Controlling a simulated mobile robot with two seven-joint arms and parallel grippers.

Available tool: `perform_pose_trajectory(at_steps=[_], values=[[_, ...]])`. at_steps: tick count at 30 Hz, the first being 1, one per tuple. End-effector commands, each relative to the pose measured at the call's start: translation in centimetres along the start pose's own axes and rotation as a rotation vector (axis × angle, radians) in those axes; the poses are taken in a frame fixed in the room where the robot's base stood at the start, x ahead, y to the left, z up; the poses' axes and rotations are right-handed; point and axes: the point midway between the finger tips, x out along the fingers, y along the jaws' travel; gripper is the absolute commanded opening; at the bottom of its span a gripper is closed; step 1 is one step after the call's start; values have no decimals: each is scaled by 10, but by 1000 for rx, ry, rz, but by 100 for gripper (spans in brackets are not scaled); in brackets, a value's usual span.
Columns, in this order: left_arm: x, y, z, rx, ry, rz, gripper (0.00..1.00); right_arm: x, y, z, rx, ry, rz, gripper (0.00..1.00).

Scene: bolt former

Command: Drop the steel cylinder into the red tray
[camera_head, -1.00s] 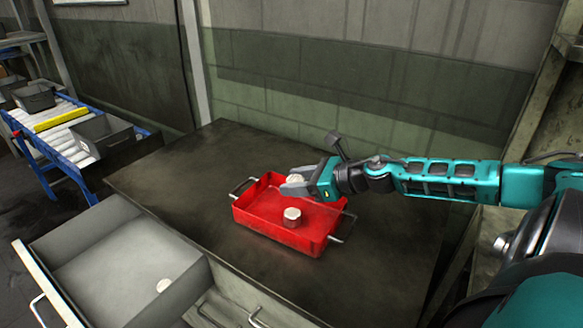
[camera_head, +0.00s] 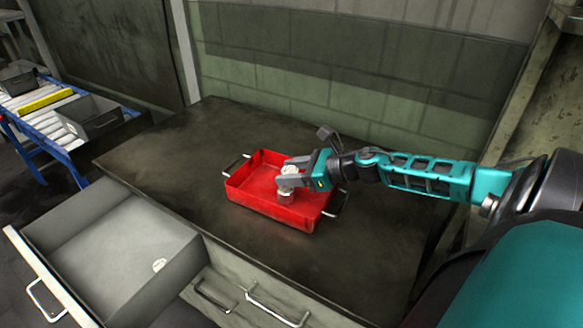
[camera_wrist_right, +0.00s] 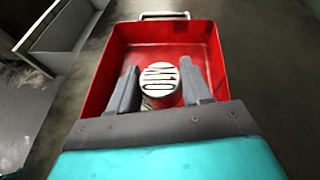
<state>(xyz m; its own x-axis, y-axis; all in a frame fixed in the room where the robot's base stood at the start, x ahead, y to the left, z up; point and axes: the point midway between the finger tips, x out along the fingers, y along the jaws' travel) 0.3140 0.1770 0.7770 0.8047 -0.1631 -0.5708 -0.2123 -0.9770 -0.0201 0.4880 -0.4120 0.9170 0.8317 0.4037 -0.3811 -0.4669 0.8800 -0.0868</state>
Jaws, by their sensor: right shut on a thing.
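The red tray (camera_head: 246,194) with metal handles stands on the dark bench; it also fills much of the right wrist view (camera_wrist_right: 203,40). My right gripper (camera_head: 291,174) is over the tray, shut on a steel cylinder (camera_head: 289,169). The held cylinder's round, striped top shows between the fingers in the right wrist view (camera_wrist_right: 160,75). My left gripper is out of view.
An open grey drawer (camera_head: 100,245) at lower left holds a small pale round piece (camera_head: 158,264). A roller conveyor with grey bins (camera_head: 97,117) stands at far left. The bench top (camera_head: 150,155) is bare around the tray. A wall rises behind.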

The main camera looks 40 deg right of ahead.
Motion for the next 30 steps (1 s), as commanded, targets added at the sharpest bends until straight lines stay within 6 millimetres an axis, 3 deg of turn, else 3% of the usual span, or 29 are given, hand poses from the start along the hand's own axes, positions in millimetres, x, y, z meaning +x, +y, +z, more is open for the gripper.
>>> perform_pose_trajectory(at_steps=[3,4,13,23,30], values=[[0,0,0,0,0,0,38,0,0,1,-1,-2,-1,6],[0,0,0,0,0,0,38,0,-1,2,-1,-2,-1,49],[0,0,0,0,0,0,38,0,0,1,-1,-1,-1,78],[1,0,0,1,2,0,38,-2,0,-1,2,2,0,78],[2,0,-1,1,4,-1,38,-19,0,-2,2,4,-1,78]])
